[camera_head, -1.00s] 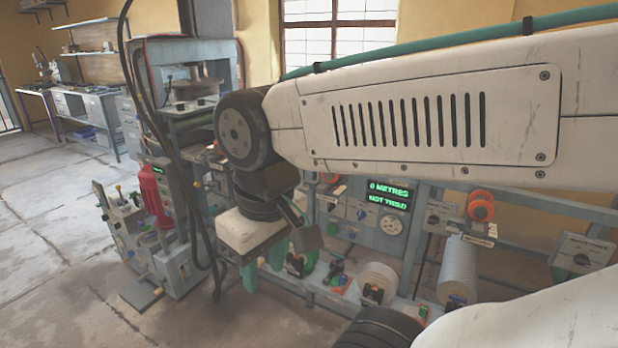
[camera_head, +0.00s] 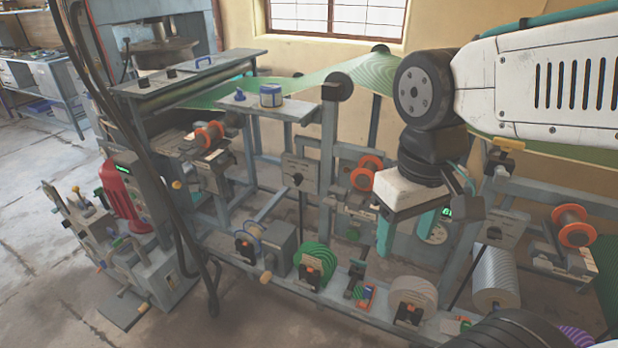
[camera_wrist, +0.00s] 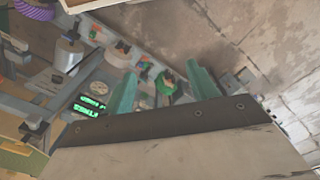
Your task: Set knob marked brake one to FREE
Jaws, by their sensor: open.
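My gripper (camera_head: 405,238) has two teal fingers, spread apart and pointing down, with nothing between them. It hangs in front of the machine frame, right of centre in the head view. In the wrist view my gripper (camera_wrist: 163,88) also shows an empty gap. Several grey panels with dark knobs are on the machine. One knob (camera_head: 298,179) is on a panel left of my gripper, and another knob (camera_head: 494,233) is to its right. Their markings are too small to read, so I cannot tell which is brake one or its setting. My arm hides part of the machine.
Green web (camera_head: 345,75) runs over rollers above the frame. A green striped roll (camera_head: 314,258), a pale roll (camera_head: 414,290) and orange-flanged spools (camera_head: 366,172) sit on the machine. A red motor-like unit (camera_head: 118,190) stands at left. Black cables hang in front. Floor (camera_head: 35,235) is clear at left.

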